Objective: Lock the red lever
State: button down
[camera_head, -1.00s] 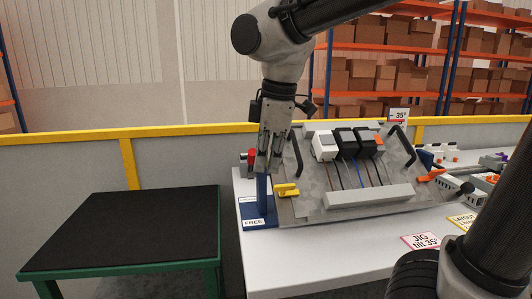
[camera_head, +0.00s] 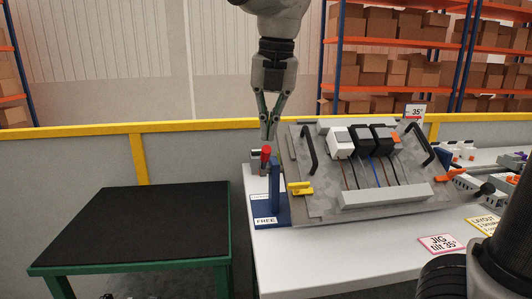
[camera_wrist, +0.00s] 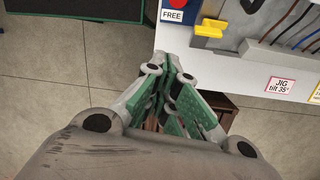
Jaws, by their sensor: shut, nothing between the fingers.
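The red lever (camera_head: 266,152) stands at the left end of the tilted jig, by a blue upright bracket (camera_head: 275,187) with a "FREE" label (camera_head: 264,220) at its foot. My gripper (camera_head: 270,137) points down just above the lever, its fingers closed together and empty. I cannot tell from the head view whether the tips touch the lever. In the wrist view the closed fingertips (camera_wrist: 178,62) show below the "FREE" label (camera_wrist: 172,16), and only a sliver of red is at the top edge. Whether the lever is locked is not clear.
A yellow clamp (camera_head: 300,188) sits right of the bracket on the grey jig plate (camera_head: 320,178), which bears black handles and wired modules. A black-topped green table (camera_head: 140,228) stands left, with a floor gap between. A yellow-topped barrier (camera_head: 90,133) runs behind.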

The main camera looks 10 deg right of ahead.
aim_at(264, 159)
jog(key=w+f, duration=0.5)
jog(key=f, duration=0.3)
dwell(0.4)
jog(key=shift+w+r, duration=0.1)
jog(key=shift+w, duration=0.05)
